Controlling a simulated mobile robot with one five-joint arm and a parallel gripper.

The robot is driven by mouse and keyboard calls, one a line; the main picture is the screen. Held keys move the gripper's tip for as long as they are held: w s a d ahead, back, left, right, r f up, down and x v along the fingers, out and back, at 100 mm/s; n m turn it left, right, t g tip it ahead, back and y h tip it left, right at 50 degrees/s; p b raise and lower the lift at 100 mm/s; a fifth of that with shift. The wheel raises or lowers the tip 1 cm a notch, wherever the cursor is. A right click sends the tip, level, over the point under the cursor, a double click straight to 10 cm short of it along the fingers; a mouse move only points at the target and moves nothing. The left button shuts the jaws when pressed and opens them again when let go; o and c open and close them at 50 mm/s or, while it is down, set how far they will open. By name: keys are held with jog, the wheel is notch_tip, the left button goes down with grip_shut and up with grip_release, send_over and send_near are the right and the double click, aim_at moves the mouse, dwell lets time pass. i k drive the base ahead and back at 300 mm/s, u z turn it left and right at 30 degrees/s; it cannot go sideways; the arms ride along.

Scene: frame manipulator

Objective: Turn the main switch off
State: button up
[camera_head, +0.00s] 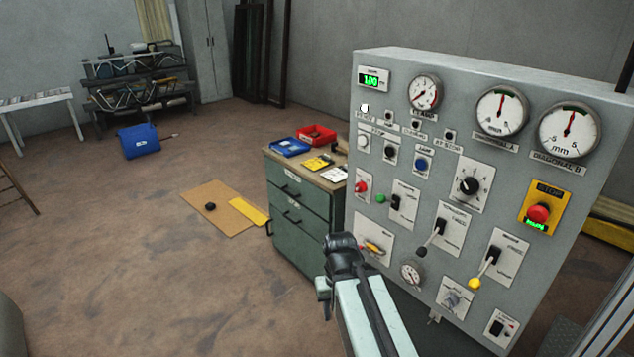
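A grey control panel (440,75) stands at the right with several switches, dials and buttons. Its small labels are too blurred to read, so I cannot tell for certain which one is the main switch. A rotary switch with a yellow-orange handle (374,247) sits at the panel's lower left, its handle tilted, close to horizontal. My gripper (342,243), dark at the end of my pale arm, is just left of that switch in the picture. My arm hides its fingertips, so I cannot see whether it is open or shut, or touching the panel.
A green drawer cabinet (297,220) with a red bin (316,134) and a blue bin (289,147) stands left of the panel. Lever switches with black (422,251) and yellow (475,283) knobs and a red stop button (538,213) project from it. Floor at left is mostly clear.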

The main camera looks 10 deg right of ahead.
aim_at(359, 188)
jog(key=u, duration=0.65)
jog(key=i, duration=1.15)
jog(key=u, duration=0.7)
jog(key=k, duration=0.9)
jog(key=u, duration=0.25)
jog(key=i, duration=0.85)
jog(key=z, duration=0.1)
